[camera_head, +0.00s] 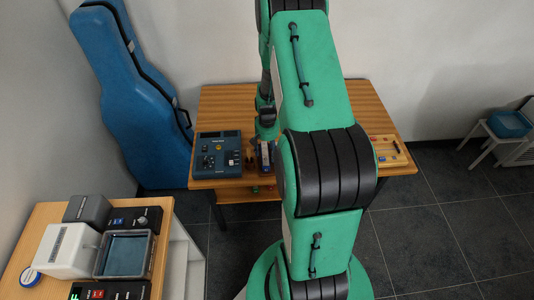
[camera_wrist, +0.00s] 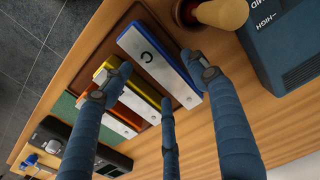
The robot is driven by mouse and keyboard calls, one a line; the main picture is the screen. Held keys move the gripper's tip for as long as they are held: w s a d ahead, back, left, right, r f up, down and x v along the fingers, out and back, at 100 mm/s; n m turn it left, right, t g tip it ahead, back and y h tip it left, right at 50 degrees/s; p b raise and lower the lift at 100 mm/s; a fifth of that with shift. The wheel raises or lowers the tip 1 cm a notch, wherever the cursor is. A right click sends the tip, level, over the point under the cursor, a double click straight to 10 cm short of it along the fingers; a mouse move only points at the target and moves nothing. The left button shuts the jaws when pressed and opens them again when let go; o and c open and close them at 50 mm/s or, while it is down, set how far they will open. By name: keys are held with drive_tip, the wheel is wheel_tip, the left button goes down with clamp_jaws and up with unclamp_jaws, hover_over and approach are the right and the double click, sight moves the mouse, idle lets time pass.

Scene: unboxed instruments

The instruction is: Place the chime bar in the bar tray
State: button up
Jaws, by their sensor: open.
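In the wrist view, a chime bar (camera_wrist: 158,62) with a white face, blue edges and a letter C lies slanted across the picture. A bar with a yellow edge (camera_wrist: 145,97) and one with an orange edge (camera_wrist: 127,109) lie beside it. They lie in or over a shallow brown tray (camera_wrist: 133,15); I cannot tell how the blue-edged bar rests. My gripper (camera_wrist: 160,82) is open, with its blue fingers spread over the bars. One fingertip overlaps the yellow-edged bar, another the blue-edged bar's right side; contact is unclear. In the head view my arm largely hides this area.
A blue control box (camera_head: 218,155) stands left of the bars on the wooden table (camera_head: 220,100). In the wrist view, a round wooden knob (camera_wrist: 222,12) sits near the blue-edged bar. A light wooden board (camera_head: 390,152) with coloured pieces lies at the table's right.

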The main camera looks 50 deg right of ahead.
sight(266, 153)
wheel_tip(266, 153, up, 10)
drive_tip(key=shift+r+p, duration=0.2)
drive_tip(key=shift+p, duration=0.2)
idle(0.7)
drive_tip(key=w+a+r+n+t+h, duration=0.1)
drive_tip(key=a+r+n, duration=0.1)
drive_tip(key=a+r, duration=0.95)
drive_tip(key=w+a+r+n+t, duration=0.1)
drive_tip(key=a+r+n, duration=0.1)
drive_tip(key=a+r, duration=0.9)
drive_tip(key=s+a+r+n+t+y, duration=0.1)
drive_tip(key=s+a+r+n+t, duration=0.2)
drive_tip(key=s+a+r, duration=1.3)
drive_tip(key=shift+s+a+n+t, duration=0.3)
drive_tip(key=shift+s+a+n, duration=0.05)
drive_tip(key=shift+s+n, duration=0.6)
drive_tip(key=shift+r, duration=0.1)
